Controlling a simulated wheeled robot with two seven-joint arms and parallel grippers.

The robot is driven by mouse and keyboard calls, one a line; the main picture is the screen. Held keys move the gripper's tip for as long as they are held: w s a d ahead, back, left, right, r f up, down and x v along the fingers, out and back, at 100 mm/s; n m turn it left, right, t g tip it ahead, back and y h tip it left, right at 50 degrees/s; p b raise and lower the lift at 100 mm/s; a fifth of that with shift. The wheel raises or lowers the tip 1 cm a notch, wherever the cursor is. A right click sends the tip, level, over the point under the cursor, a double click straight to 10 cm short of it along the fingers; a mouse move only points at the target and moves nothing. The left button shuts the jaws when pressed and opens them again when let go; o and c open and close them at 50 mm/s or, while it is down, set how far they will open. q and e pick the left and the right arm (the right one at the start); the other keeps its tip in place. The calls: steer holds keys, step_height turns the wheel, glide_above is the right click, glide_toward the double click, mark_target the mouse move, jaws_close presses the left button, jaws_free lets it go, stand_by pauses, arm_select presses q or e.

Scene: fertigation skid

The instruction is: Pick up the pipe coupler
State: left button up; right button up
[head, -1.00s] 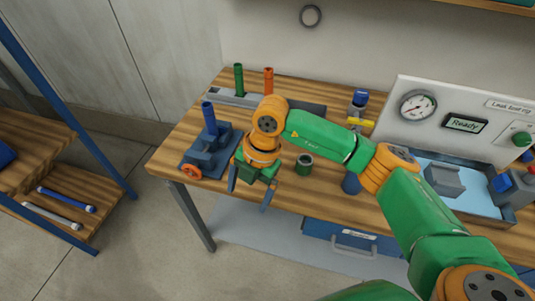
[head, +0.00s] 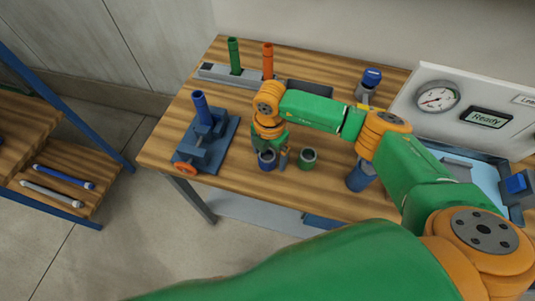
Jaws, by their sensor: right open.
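Two short ring-shaped couplers stand on the wooden bench: a blue one (head: 267,164) and a dark green one (head: 308,159) to its right. Which of them the task means, I cannot tell. My right gripper (head: 271,153) points down at the blue coupler, open. One finger shows just right of that coupler; the other is mostly hidden. Whether the fingers touch it, I cannot tell. The green coupler stands apart, to the right of the gripper. My left gripper is not in view.
A blue vise (head: 207,145) holding a blue pipe stands left of the gripper. A grey rack (head: 213,73) with green and orange pipes is behind. A blue cylinder (head: 360,178) and a gauge panel (head: 450,108) are right. A shelf (head: 75,165) holds two rods.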

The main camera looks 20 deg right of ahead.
steer(key=shift+s+a+r, duration=0.1)
steer(key=shift+s+r, duration=0.05)
steer(key=shift+s, duration=0.1)
steer(key=c, duration=1.4)
steer(key=shift+w, duration=0.1)
steer(key=shift+c, duration=0.2)
